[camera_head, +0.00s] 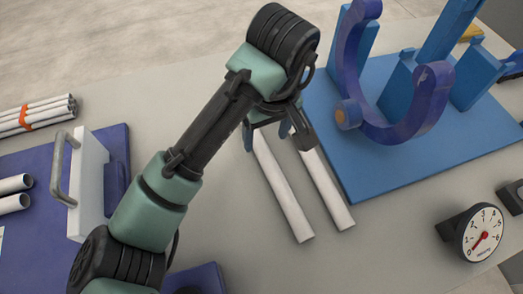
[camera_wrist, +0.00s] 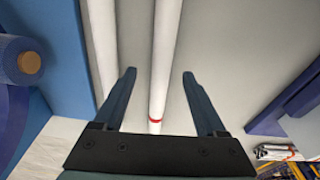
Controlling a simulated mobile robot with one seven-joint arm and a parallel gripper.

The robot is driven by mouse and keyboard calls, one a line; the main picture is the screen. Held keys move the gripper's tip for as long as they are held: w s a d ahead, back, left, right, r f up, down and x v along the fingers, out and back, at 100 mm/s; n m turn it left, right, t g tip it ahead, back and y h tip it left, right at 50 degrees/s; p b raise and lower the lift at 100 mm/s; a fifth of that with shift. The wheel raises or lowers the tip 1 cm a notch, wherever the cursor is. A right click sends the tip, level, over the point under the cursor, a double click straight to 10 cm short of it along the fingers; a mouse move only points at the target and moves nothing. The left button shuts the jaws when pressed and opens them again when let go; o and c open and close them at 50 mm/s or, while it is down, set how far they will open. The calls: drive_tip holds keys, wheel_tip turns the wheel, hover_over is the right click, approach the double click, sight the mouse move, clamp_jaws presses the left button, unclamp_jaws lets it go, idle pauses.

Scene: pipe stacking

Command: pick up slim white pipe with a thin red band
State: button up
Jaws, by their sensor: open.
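The slim white pipe with a thin red band (camera_wrist: 163,45) runs lengthwise through the middle of the wrist view, its band near the lower end. My gripper (camera_wrist: 159,73) is open, one finger on each side of this pipe, with visible gaps to both. I cannot tell its height above the pipe. In the head view this pipe (camera_head: 284,194) is the left of two on the grey table. My gripper (camera_head: 276,130) covers its far end there, so the band is hidden.
A second white pipe (camera_head: 329,192) lies beside it, close to the blue platform (camera_head: 395,170) with purple curved brackets (camera_head: 432,100). A dial gauge (camera_head: 480,235) stands at right. A purple base with a white handled block (camera_head: 90,185) and bundled pipes (camera_head: 38,114) are at left.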

sight(262, 147)
drive_tip(key=f, duration=0.3)
drive_tip(key=w+f+b, duration=0.1)
drive_tip(key=f, duration=0.1)
drive_tip(key=shift+a+f, duration=0.1)
drive_tip(key=shift+a, duration=0.3)
clamp_jaws()
